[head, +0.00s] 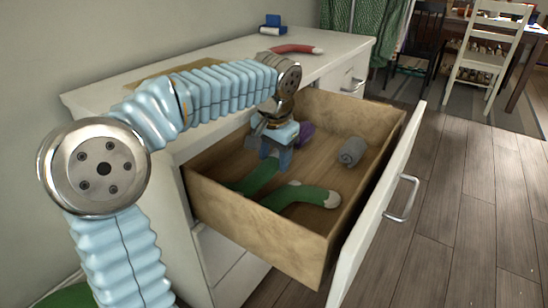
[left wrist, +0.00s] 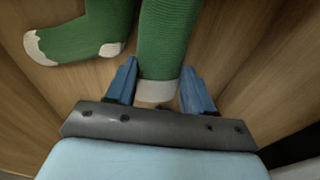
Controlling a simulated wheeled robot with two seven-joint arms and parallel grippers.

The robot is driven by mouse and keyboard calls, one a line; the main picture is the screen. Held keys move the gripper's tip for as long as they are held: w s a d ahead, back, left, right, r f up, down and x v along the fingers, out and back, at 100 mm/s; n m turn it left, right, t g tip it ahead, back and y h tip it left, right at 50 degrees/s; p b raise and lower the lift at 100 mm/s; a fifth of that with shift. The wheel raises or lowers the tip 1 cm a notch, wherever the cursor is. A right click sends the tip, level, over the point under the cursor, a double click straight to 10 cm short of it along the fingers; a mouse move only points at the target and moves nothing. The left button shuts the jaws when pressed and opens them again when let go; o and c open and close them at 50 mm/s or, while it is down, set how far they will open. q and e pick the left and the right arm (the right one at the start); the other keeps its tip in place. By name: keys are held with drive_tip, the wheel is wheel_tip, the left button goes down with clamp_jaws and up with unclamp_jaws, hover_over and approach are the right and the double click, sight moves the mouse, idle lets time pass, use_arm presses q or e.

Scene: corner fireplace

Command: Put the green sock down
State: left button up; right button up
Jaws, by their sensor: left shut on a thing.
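My left gripper (head: 280,155) is inside the open drawer (head: 265,227) and points down. It is shut on the end of a green sock (head: 258,177). In the left wrist view, the sock's white end (left wrist: 158,91) lies between the blue fingers (left wrist: 160,90), and the green part (left wrist: 166,40) stretches away from me. In the head view the gripper hides the held end. A second green sock (head: 297,194) with a white toe lies beside it on the drawer floor, and it also shows in the left wrist view (left wrist: 82,40). My right gripper is not in view.
A grey rolled item (head: 352,151) and a purple item (head: 304,132) are in the drawer. A red sock (head: 297,49) and a blue object (head: 272,24) are on the white dresser top (head: 222,52). The drawer's right part has bare floor. Chairs stand far right.

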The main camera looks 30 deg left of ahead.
use_arm(q)
drive_tip(key=shift+f, duration=0.2)
drive_tip(key=o, duration=1)
wheel_tip(320, 180, up, 12)
drive_tip(key=s+d+p, duration=0.1)
drive_tip(key=s+p, duration=0.1)
drive_tip(key=p, duration=0.1)
drive_tip(key=shift+d, duration=0.15)
